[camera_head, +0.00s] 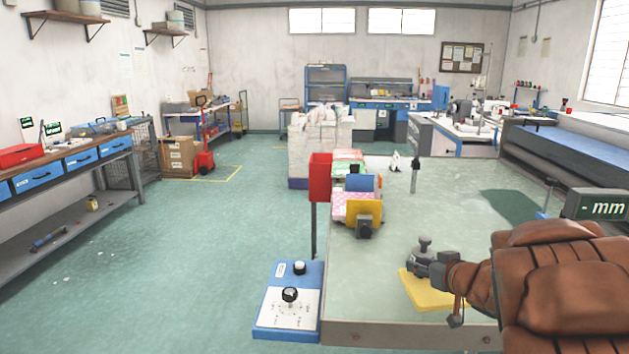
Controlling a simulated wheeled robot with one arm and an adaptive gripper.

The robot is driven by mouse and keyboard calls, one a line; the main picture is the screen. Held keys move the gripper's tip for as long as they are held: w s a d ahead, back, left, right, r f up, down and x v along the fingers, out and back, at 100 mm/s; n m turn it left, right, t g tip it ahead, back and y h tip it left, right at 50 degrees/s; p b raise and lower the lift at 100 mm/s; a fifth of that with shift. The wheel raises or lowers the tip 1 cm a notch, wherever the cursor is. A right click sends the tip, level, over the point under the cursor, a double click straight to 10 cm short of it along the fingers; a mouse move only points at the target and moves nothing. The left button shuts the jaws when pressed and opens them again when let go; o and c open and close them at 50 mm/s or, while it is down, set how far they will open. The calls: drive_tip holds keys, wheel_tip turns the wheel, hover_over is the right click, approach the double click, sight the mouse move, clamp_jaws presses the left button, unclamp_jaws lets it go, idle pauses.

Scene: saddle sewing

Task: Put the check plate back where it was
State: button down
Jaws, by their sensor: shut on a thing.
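A flat yellow plate (432,294), which looks like the check plate, is at the front right of the pale green table. My gripper (432,264) is over its back left part and is shut on a dark grey piece with a round knob (424,243), which seems to be the plate's handle. My brown arm comes in from the right and hides the plate's right side. I cannot tell whether the plate touches the table. Another yellow plate (364,212) stands upright behind a dark block, with a blue piece (362,183) behind it.
The table (450,215) has bare room in the middle. A red box on a post (320,178) is at its left edge. A blue and white control panel (290,302) is at front left. A "- mm" display (606,208) is at right. A short dark post (415,175) stands farther back.

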drive_tip(key=w+a+m+h, duration=0.1)
drive_tip(key=a+m+h, duration=0.5)
drive_tip(key=h, duration=0.1)
drive_tip(key=shift+w+a+h, duration=0.25)
drive_tip(key=shift+a+h, duration=0.05)
idle(0.5)
idle(0.4)
